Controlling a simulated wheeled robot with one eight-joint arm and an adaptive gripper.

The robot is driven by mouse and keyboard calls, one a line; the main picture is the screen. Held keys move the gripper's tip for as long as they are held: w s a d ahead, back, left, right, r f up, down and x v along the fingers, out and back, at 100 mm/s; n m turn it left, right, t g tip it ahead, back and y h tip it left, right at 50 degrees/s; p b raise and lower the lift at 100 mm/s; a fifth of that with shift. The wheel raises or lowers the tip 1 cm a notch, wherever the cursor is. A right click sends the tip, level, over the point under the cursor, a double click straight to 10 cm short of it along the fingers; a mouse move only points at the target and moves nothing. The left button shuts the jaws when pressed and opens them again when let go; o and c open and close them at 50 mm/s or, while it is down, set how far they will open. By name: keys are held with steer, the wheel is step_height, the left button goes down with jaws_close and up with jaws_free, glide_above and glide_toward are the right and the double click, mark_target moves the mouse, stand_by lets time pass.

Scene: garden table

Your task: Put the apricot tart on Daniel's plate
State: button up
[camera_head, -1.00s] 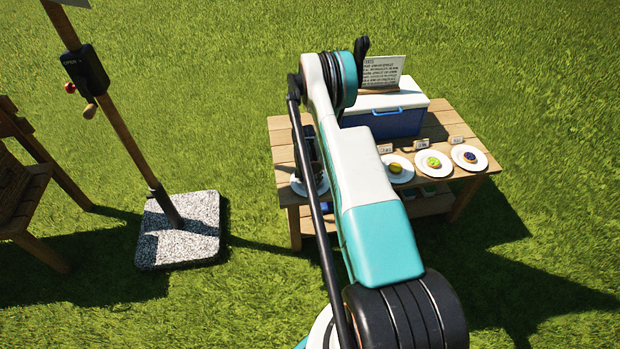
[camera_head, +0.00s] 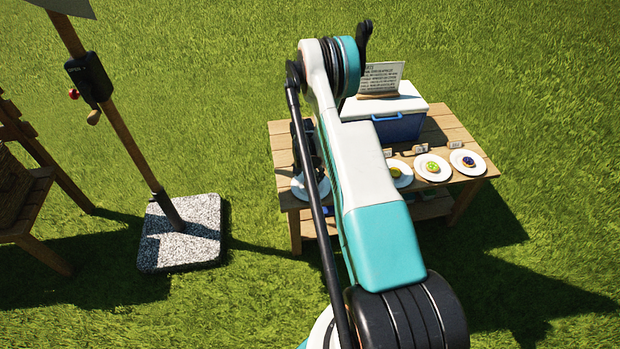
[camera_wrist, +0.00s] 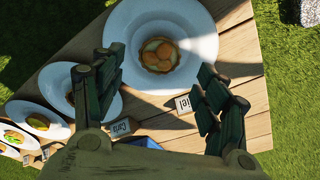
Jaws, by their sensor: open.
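The apricot tart (camera_wrist: 159,54), round with orange fruit halves on top, sits near the middle of a white plate (camera_wrist: 199,34) in the wrist view. A name card (camera_wrist: 183,104) by this plate ends in "iel". My gripper (camera_wrist: 160,64) is open over the plate, with one finger on each side of the tart and visible gaps between. I cannot tell its height above the tart. In the head view this plate (camera_head: 298,192) shows at the table's left end, partly hidden by my arm, and the tart cannot be made out.
More plates with tarts line the table's front edge: a yellow one (camera_head: 394,171), a green one (camera_head: 432,165) and a dark blue one (camera_head: 468,160). A blue and white cooler (camera_head: 402,125) with a printed sign (camera_head: 380,77) stands behind. A post with a stone base (camera_head: 183,250) stands left.

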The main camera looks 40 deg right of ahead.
mark_target(308, 187)
step_height(308, 187, up, 6)
steer(key=p, duration=0.1)
steer(key=shift+s+a+r+p, duration=0.15)
steer(key=shift+a+p, duration=0.15)
steer(key=shift+a, duration=0.15)
